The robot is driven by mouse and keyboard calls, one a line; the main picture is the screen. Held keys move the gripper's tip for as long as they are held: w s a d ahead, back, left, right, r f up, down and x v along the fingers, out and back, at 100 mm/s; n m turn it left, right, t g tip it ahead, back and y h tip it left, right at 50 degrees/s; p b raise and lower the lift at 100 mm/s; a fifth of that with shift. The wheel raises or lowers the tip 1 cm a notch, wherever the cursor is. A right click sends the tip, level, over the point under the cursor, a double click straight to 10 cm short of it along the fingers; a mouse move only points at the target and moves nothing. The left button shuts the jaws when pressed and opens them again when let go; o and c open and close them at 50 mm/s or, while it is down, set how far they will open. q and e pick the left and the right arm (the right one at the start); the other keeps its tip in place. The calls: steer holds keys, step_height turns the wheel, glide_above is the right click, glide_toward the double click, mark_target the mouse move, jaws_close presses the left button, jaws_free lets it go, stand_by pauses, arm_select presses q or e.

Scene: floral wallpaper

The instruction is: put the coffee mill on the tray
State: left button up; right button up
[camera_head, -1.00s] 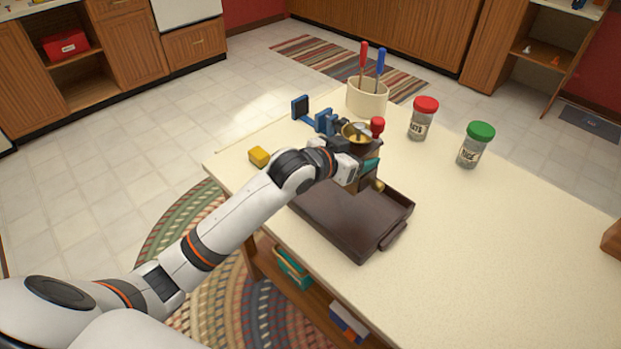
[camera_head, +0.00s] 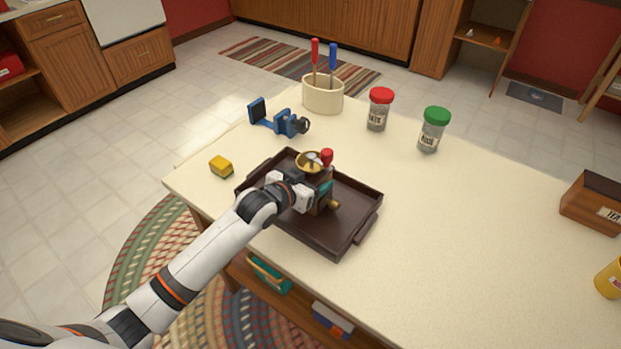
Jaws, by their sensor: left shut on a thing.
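The coffee mill (camera_head: 325,188) has a dark wooden body, a brass bowl on top and a red crank knob. It is upright and within the outline of the dark brown tray (camera_head: 345,237) on the table. I cannot tell whether its base touches the tray floor. My left gripper (camera_head: 303,195) is shut on the mill from its left side and hides part of its body. The tray's rim and handle show around the mill. My right gripper is not in view.
A yellow block (camera_head: 221,166) lies left of the tray. A blue clamp-like tool (camera_head: 280,121), a cream crock (camera_head: 323,95) with utensils, a red-lidded jar (camera_head: 379,110) and a green-lidded jar (camera_head: 433,130) stand behind. A wooden tea box (camera_head: 592,203) is at right.

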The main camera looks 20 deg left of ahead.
arm_select(q)
steer(key=o, duration=1.1)
steer(key=v, duration=1.2)
steer(key=shift+r, duration=0.15)
